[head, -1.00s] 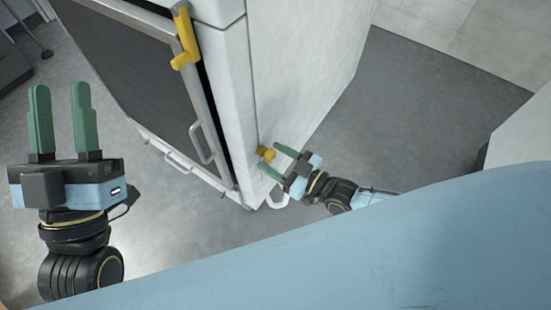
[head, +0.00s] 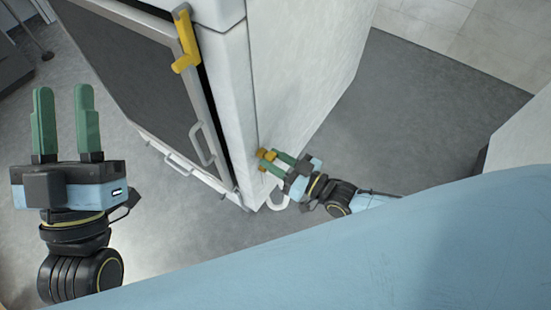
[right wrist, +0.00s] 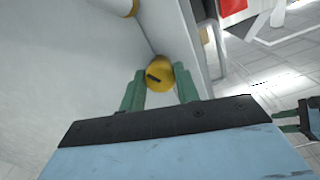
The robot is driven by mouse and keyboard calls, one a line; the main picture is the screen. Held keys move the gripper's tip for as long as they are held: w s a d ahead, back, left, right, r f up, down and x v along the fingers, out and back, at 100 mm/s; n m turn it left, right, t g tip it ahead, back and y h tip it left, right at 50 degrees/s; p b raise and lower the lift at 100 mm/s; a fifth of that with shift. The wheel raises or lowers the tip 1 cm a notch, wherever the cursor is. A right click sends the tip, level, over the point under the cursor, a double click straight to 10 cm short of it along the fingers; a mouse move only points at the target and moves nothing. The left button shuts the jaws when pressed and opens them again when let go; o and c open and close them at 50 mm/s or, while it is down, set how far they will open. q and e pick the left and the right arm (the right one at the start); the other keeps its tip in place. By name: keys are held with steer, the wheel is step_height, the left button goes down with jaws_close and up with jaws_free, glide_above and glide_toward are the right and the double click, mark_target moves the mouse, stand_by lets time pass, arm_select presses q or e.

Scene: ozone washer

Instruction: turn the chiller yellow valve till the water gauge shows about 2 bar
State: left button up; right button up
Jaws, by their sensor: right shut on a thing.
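The yellow valve (head: 266,154) is a small round knob low on the side of the white chiller cabinet (head: 290,60). In the right wrist view the valve (right wrist: 159,74) shows a dark slot or mark on its face. My right gripper (head: 270,161) is shut on the valve, with one green finger on each side of it; it also shows in the right wrist view (right wrist: 158,88). My left gripper (head: 64,100) is open and empty, well to the left of the cabinet with its fingers up. I cannot see a water gauge in these views.
A yellow handle (head: 187,40) and a dark front panel (head: 140,70) with a metal frame are on the cabinet's front. The grey floor (head: 420,100) to the right is clear. A pale wall block stands at the far right.

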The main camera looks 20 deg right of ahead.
steer(key=shift+m, duration=1)
steer(key=o, duration=1)
steer(key=shift+c, duration=0.2)
steer(key=shift+s, duration=0.1)
